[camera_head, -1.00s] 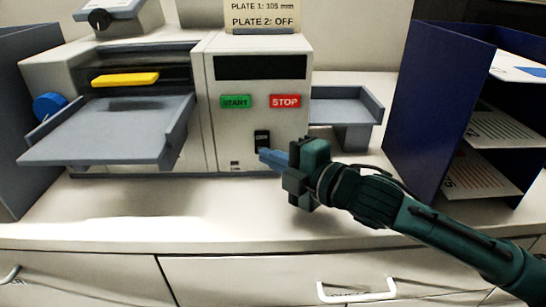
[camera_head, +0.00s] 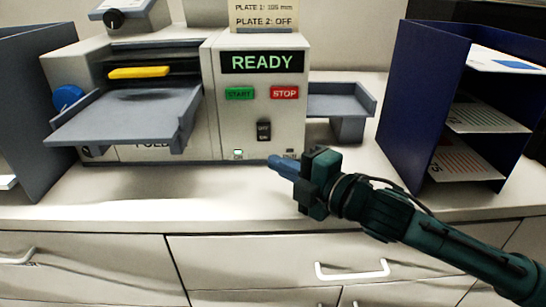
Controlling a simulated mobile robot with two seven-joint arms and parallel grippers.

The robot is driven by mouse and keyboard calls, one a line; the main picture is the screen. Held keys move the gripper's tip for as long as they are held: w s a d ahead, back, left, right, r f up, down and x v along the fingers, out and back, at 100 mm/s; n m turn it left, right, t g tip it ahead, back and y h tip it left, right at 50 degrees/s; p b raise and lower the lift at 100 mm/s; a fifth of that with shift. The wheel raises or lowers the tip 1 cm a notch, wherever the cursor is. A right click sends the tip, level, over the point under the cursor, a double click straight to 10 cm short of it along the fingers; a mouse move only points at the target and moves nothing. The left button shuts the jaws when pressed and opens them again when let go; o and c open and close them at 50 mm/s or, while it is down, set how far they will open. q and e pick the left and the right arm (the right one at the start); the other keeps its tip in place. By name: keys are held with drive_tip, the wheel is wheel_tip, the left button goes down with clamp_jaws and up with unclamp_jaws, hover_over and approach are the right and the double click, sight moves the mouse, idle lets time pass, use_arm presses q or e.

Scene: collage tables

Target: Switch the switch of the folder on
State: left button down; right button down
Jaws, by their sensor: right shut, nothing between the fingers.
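The folder (camera_head: 212,100) is a white machine with grey trays on the counter. Its display (camera_head: 263,62) is lit and reads READY in green. The black rocker switch (camera_head: 264,132) sits on the front panel below the green START button (camera_head: 239,94) and the red STOP button (camera_head: 284,93). My left gripper is not in view.
A dark blue shelf rack (camera_head: 415,95) with papers stands to the right. Another blue panel (camera_head: 30,110) stands at the left. A sign (camera_head: 263,14) reads PLATE 2: OFF. The counter (camera_head: 150,195) in front is clear, with drawers below.

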drive_tip(key=s+d, duration=0.2)
drive_tip(key=s+d+f+b, duration=0.1)
drive_tip(key=s+d, duration=0.1)
drive_tip(key=d, duration=0.1)
drive_tip(key=shift+f, duration=0.1)
drive_tip(key=shift+s+d, duration=0.35)
drive_tip(key=shift+d, duration=0.05)
